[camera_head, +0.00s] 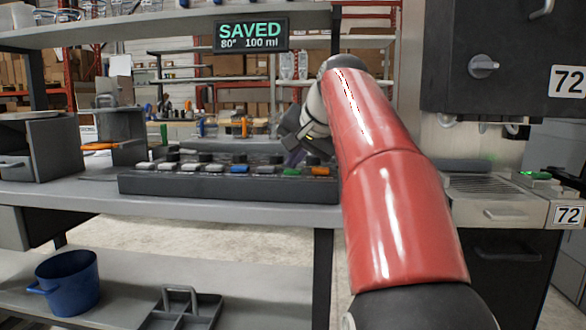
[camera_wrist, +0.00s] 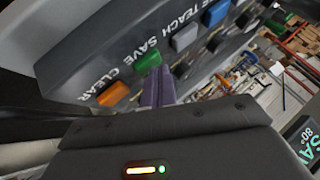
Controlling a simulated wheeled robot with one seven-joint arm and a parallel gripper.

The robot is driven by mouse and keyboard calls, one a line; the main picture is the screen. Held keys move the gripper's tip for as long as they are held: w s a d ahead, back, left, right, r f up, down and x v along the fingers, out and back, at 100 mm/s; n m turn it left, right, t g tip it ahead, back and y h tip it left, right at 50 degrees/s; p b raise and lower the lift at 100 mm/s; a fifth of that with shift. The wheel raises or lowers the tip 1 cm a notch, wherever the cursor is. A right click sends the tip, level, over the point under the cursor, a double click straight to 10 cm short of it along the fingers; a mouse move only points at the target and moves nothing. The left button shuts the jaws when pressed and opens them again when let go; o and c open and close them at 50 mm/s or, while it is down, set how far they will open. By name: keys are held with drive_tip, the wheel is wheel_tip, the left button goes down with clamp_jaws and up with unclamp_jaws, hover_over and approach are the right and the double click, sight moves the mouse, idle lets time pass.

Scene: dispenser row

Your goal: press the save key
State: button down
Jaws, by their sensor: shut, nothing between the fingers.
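The save key is the green key (camera_wrist: 148,63), with the word SAVE printed beside it in the wrist view. It also shows near the right end of the key panel (camera_head: 225,186) in the head view. My gripper (camera_wrist: 161,76) is shut and empty, its purple fingers close beside the green key. I cannot tell whether the fingertips touch it. In the head view my gripper (camera_head: 297,157) is just above the green key (camera_head: 291,171). The display (camera_head: 251,35) reads SAVED, 80°, 100 ml.
Several white keys lie further left on the panel. A dark dispenser (camera_head: 500,60) marked 72 stands at the right. A blue pot (camera_head: 68,283) sits on the lower shelf.

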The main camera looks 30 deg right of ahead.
sight(295, 171)
drive_tip(key=shift+r+p, duration=0.85)
wheel_tip(295, 171, up, 5)
drive_tip(key=p, duration=0.4)
idle(0.3)
drive_tip(key=s+a+f+n+g, duration=0.2)
drive_tip(key=s+a+f+n, duration=0.2)
drive_tip(key=s+a+f, duration=0.8)
drive_tip(key=s+a+f+n, duration=0.1)
drive_tip(key=s+f+n, duration=0.1)
drive_tip(key=s+f, duration=0.4)
drive_tip(key=s+a+f+n+g, duration=0.1)
drive_tip(key=s+f, duration=0.6)
drive_tip(key=f, duration=0.7)
drive_tip(key=shift+s+a+n+g, duration=0.25)
drive_tip(key=shift+a+n+g, duration=0.05)
drive_tip(key=shift+a+n, duration=0.5)
